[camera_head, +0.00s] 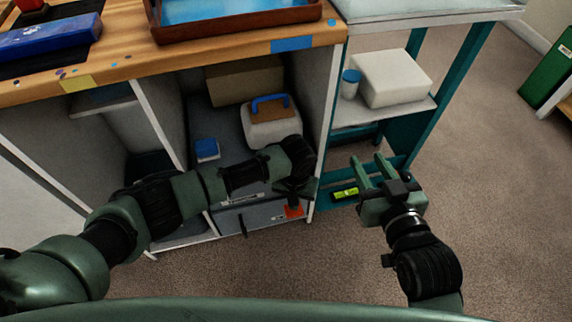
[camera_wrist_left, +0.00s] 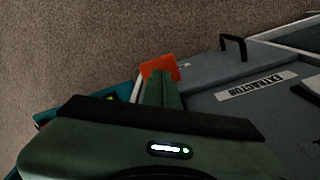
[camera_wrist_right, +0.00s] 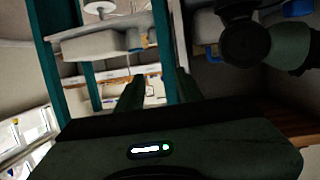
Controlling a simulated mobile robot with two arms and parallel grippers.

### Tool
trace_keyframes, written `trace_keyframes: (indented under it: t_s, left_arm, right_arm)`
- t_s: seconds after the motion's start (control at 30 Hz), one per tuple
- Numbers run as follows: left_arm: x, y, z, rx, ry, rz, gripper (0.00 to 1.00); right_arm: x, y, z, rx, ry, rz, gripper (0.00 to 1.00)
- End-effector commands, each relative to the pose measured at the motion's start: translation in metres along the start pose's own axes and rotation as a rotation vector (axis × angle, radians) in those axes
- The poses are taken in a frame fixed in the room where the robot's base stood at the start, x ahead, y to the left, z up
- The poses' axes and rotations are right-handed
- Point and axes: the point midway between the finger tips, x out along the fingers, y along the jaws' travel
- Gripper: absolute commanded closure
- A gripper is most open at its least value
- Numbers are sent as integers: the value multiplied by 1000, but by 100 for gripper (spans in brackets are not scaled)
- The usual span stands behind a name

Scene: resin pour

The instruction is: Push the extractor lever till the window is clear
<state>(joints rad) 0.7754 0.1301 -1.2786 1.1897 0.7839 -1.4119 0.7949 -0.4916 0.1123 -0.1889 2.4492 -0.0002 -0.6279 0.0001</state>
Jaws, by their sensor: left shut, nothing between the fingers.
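The extractor is a grey panel low in the bench; its "EXTRACTOR" label (camera_wrist_left: 257,86) reads upside down in the left wrist view. An orange-red lever tab (camera_head: 293,212) sits at the panel's right end and also shows in the left wrist view (camera_wrist_left: 160,67). My left gripper (camera_head: 292,194) is shut and empty, pointing down at the tab. Its fingers (camera_wrist_left: 160,88) overlap the tab's near edge; I cannot tell whether they touch. I cannot make out the window clearly. My right gripper (camera_head: 371,160) is open and empty, right of the bench.
A black handle (camera_head: 242,225) stands out from the panel. A lime-green strip (camera_head: 345,194) lies low by the teal rack (camera_head: 398,142). The shelf above holds a white case (camera_head: 272,132) and a blue box (camera_head: 207,150).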

Motion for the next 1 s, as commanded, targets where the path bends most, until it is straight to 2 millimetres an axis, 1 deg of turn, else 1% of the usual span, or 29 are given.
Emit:
trace_keyframes:
  t_s: [0.13, 0.23, 0.57, 1.0]
  left_arm:
    - [0, 0, 0, 0, 0, 0, 100]
    - [-2, 0, 1, 0, 0, 0, 100]
    - [-7, 2, 3, 0, 0, 1, 100]
    - [-12, 4, 6, 0, 0, 0, 100]
  right_arm:
    - [0, 0, 1, 0, -6, 0, 64]
    - [-2, 1, 6, 0, -37, 2, 64]
    - [-11, 5, 37, 0, -197, 11, 64]
    - [-31, 11, 76, 1, -407, 24, 64]
